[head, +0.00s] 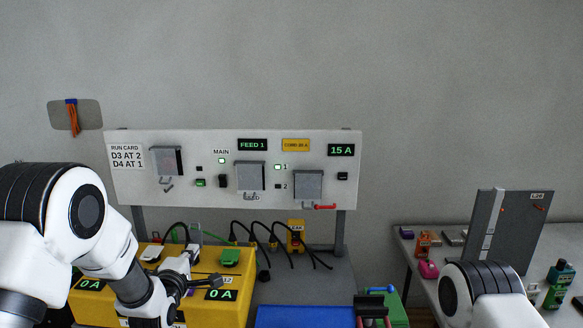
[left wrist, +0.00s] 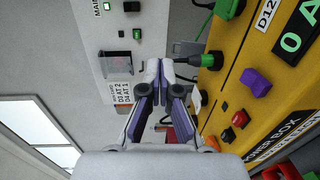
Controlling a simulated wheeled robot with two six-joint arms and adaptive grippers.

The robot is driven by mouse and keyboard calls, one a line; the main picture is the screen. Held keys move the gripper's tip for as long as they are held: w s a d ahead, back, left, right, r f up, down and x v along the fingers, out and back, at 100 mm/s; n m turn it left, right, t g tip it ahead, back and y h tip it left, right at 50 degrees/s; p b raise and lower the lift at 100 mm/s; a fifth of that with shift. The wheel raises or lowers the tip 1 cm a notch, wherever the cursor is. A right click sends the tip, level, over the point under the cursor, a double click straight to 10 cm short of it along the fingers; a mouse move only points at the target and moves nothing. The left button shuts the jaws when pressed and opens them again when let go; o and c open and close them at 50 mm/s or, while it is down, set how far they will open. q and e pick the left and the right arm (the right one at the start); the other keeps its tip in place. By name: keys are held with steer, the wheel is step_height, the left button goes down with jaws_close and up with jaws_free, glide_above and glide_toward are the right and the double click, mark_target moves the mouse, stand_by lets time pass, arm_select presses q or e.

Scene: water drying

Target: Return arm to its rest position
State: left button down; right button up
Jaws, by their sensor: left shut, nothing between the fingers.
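My left gripper (head: 207,282) is in front of the yellow power box (head: 240,306) in the head view. In the left wrist view its two fingers (left wrist: 165,70) are together with nothing between them. Behind them are the white control panel (left wrist: 90,50) and the yellow box (left wrist: 250,60) with a purple plug or switch (left wrist: 256,82) and a red button (left wrist: 240,118). My right arm shows only as a white and black link at the lower right of the head view; its gripper is out of frame.
The white panel (head: 130,192) on grey posts stands behind the box, showing "FEED 1" and "15 A". Black cables (head: 275,240) hang below it. A blue tray (head: 300,318) lies at the front. A side table (head: 400,236) at right holds several small items and a grey upright board (head: 505,235).

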arm_select(q)
step_height(320, 180, down, 10)
steer(key=s+g, duration=0.2)
steer(key=s+a+f+m+g, duration=0.1)
steer(key=s+f+m+g, duration=0.4)
steer(key=s+f, duration=1.35)
steer(key=s+f+m+g, duration=0.2)
steer(key=s+m+g, duration=0.3)
steer(key=s, duration=0.7)
steer(key=s+f+m+g, duration=0.3)
steer(key=s+m+g, duration=0.2)
steer(key=s, duration=0.7)
steer(key=shift+s+m, duration=0.3)
steer(key=shift+m, duration=0.8)
steer(key=shift+a+y, duration=0.1)
steer(key=shift+y, duration=0.2)
